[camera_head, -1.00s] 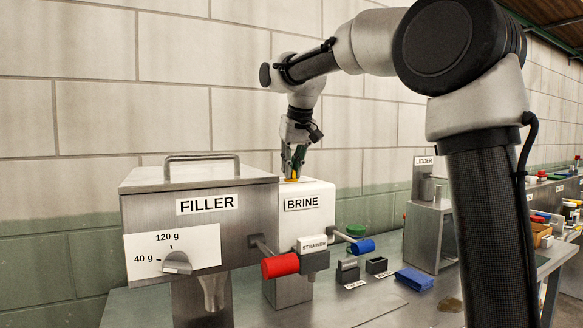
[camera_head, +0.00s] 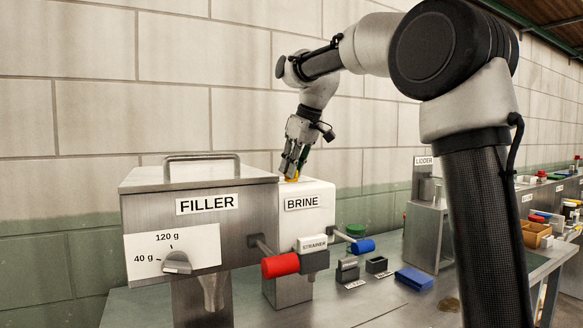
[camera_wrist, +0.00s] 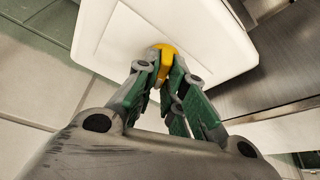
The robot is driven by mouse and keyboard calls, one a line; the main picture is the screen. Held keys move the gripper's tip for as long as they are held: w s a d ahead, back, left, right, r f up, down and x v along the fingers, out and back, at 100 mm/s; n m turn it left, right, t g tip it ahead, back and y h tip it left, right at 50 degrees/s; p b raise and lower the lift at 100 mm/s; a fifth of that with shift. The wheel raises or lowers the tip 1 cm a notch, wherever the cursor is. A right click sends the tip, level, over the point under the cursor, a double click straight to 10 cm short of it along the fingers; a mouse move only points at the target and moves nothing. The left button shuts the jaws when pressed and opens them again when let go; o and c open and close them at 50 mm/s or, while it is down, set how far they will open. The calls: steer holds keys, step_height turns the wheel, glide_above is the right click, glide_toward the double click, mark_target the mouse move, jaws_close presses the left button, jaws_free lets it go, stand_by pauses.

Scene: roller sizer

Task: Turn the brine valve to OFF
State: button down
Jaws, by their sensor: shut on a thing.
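The white brine tank (camera_head: 318,193) with the label BRINE stands behind the filler. A small yellow handle (camera_head: 292,179) sits on its top and looks like the brine valve. My gripper (camera_head: 292,172) reaches down from above and is shut on this handle. In the wrist view the yellow handle (camera_wrist: 166,52) shows between and just beyond the green-padded fingers of my gripper (camera_wrist: 162,75), on the white tank top (camera_wrist: 115,35). The fingers hide part of the handle. No ON or OFF mark is readable.
The steel filler (camera_head: 200,215) with its top handle and red lever (camera_head: 281,265) stands at front left. A blue-gripped lever (camera_head: 362,246) sticks out right of the tank. The strainer (camera_head: 313,258), a blue block (camera_head: 414,279) and the lidder (camera_head: 424,225) are farther right.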

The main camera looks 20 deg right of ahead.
steer(key=n+g+y, duration=0.1)
steer(key=n, duration=0.5)
steer(key=shift+w+g+y, duration=0.1)
steer(key=shift+g+y, duration=0.3)
steer(key=n+g, duration=0.1)
steer(key=n, duration=0.2)
steer(key=n+g, duration=0.1)
steer(key=n, duration=0.2)
steer(key=shift+n, duration=0.3)
steer(key=c, duration=1.5)
jaws_free()
steer(key=v, duration=0.7)
steer(key=shift+d+r, duration=0.25)
steer(key=shift+w, duration=0.15)
